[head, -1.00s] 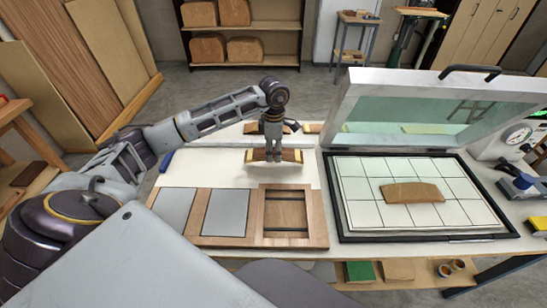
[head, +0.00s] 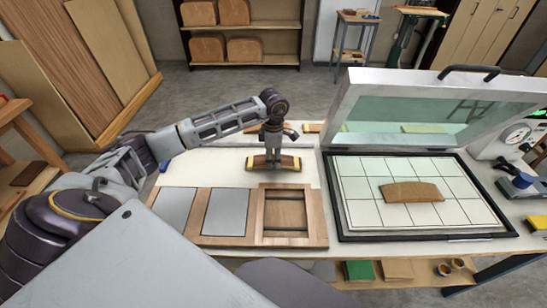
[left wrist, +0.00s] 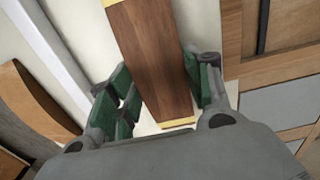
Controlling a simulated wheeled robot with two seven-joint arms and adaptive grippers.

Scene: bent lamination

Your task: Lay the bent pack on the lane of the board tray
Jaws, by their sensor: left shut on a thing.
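The bent pack (head: 288,163) is a brown, curved wooden strip with yellow ends. My left gripper (head: 273,160) is shut on its middle, behind the board tray. In the left wrist view the pack (left wrist: 150,60) lies between the green-padded fingers (left wrist: 160,88), its long side running away from the camera. Whether it touches the white surface below is unclear. The wooden board tray (head: 240,241) has two grey panels at left and centre, and an open lane (head: 285,213) with dark crossbars at right. The lane is empty. My right gripper is not in view.
Right of the tray is a black-framed press with a white gridded bed (head: 360,213) and a curved wooden piece (head: 411,192) on it. Its glazed lid (head: 400,128) stands open. A blue object (head: 165,165) lies at the left table edge. White table surface (head: 205,170) is clear left of the pack.

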